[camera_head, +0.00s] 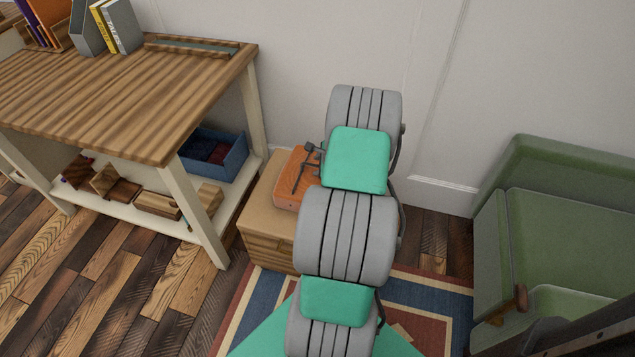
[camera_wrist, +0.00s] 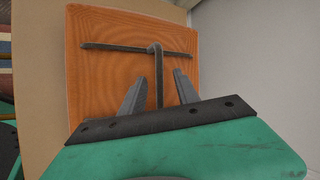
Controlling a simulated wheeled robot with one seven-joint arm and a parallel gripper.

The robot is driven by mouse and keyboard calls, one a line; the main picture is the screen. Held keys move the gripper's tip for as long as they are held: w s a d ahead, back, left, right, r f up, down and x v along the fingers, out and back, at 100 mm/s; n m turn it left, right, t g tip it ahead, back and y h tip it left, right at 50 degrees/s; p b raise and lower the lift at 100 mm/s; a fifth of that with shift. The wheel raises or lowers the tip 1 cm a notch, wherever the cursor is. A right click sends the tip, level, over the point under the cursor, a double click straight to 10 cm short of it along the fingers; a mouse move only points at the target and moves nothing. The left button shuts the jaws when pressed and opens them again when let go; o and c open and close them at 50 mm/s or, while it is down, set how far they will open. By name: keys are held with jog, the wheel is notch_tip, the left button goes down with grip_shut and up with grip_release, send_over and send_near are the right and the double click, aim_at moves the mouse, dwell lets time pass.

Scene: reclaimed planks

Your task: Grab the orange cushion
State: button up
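The orange cushion (camera_head: 288,190) lies on top of a tan wooden box and is partly hidden by my arm in the head view. In the wrist view the orange cushion (camera_wrist: 105,82) fills the middle, with a fine curved grain pattern. A thin dark T-shaped piece (camera_wrist: 112,47) shows over its face; whether it is fixed to it I cannot tell. My gripper (camera_wrist: 160,76) is open, its two grey fingers apart, with the stem of the T showing between them. The fingers point at the cushion; whether they touch it is unclear.
The tan box (camera_head: 262,223) stands between a wooden workbench (camera_head: 130,95) and my arm. A blue bin (camera_head: 232,160) and wooden blocks sit on the bench's lower shelf. A green armchair (camera_head: 560,230) stands at right. A white wall (camera_head: 290,50) is close behind the box.

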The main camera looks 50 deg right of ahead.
jog(key=shift+c, duration=0.2)
grip_shut()
jog(key=shift+a, duration=0.1)
dwell(1.0)
